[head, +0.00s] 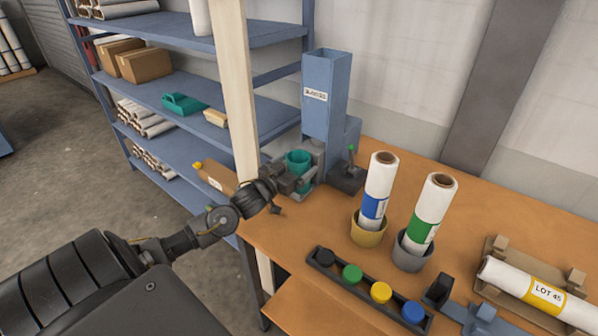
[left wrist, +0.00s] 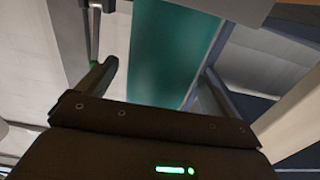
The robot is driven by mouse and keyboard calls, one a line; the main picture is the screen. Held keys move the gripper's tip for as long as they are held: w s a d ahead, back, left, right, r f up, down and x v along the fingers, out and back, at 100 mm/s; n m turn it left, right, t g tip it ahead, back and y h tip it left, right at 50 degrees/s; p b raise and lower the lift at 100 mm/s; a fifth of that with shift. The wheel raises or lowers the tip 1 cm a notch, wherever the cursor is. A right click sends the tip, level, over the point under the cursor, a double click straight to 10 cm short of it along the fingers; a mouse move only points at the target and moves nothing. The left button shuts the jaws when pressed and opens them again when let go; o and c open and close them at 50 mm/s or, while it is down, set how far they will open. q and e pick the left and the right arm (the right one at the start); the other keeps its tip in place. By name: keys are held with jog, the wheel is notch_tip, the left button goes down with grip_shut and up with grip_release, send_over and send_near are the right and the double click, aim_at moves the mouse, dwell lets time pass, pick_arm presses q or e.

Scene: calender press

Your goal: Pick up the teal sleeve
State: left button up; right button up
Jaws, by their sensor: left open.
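The teal sleeve (head: 298,160) stands upright at the foot of the blue-grey dispenser (head: 323,95), at the back left of the wooden table. My left gripper (head: 296,182) is beside it on the near left side, with its jaws open. In the left wrist view, the teal sleeve (left wrist: 168,55) shows between the two spread fingers (left wrist: 160,85). I cannot tell whether either finger touches it. The sleeve's lower part is partly hidden in the head view. My right gripper is not in view.
A lever box (head: 347,175) stands right of the dispenser. A pale post (head: 238,90) rises close behind my left arm. Two film rolls stand in a yellow cup (head: 369,229) and a grey cup (head: 411,252). A black tray (head: 365,290) holds coloured caps. A LOT 45 roll (head: 535,290) lies right.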

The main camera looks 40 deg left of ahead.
aim_at(298, 155)
pick_arm(q)
jog(key=shift+w, duration=0.85)
jog(key=shift+c, duration=0.2)
jog(key=c, duration=1)
jog(key=shift+r, duration=0.15)
jog(key=shift+r, duration=0.25)
notch_tip(298, 155, up, 2)
jog(key=shift+r+b, duration=0.15)
jog(key=shift+b, duration=0.35)
jog(key=s+d+r, duration=0.4)
jog(key=s+r, duration=0.6)
jog(key=s, duration=0.3)
jog(key=shift+s, duration=0.25)
